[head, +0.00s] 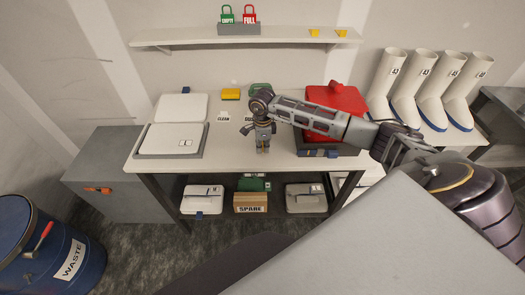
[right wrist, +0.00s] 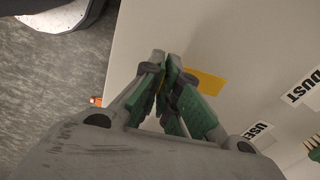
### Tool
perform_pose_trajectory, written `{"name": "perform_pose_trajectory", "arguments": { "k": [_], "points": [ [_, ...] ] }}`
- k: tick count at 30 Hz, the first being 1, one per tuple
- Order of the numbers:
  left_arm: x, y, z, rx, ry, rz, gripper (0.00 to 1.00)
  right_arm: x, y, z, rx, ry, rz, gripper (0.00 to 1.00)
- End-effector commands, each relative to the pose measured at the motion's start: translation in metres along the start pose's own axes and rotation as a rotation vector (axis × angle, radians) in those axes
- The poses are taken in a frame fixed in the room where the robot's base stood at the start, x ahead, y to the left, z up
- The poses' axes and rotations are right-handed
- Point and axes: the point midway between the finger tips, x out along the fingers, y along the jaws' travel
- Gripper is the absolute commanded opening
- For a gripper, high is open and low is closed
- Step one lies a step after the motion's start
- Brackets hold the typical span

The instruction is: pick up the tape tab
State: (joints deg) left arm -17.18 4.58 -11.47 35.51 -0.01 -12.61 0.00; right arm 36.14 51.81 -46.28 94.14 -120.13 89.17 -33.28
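The yellow tape tab (right wrist: 206,83) shows in the right wrist view on the white benchtop, partly hidden by my right gripper's fingers. A thin yellow sliver also shows between those fingers. My right gripper (right wrist: 163,62) points down at it, its green-padded fingertips drawn close together on the tab. In the head view my right gripper (head: 262,148) is low over the front middle of the bench, and the tab is mostly hidden there. My left gripper is not in view.
Labels lie on the benchtop. Two yellow pieces (head: 341,33) sit on the shelf above. A blue waste drum (head: 45,250) stands front left.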

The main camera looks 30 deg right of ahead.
Motion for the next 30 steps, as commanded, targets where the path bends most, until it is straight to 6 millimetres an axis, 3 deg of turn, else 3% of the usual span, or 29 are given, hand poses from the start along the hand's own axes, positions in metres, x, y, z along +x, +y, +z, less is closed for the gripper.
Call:
{"name": "perform_pose_trajectory", "arguments": {
  "k": [15,30],
  "points": [
    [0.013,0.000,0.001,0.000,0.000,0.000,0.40,-0.070,-0.001,0.000,0.000,-0.001,-0.002,0.00],
    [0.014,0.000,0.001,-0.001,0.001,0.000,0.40,-0.079,0.000,0.000,0.001,0.000,0.000,0.00]
  ]
}}
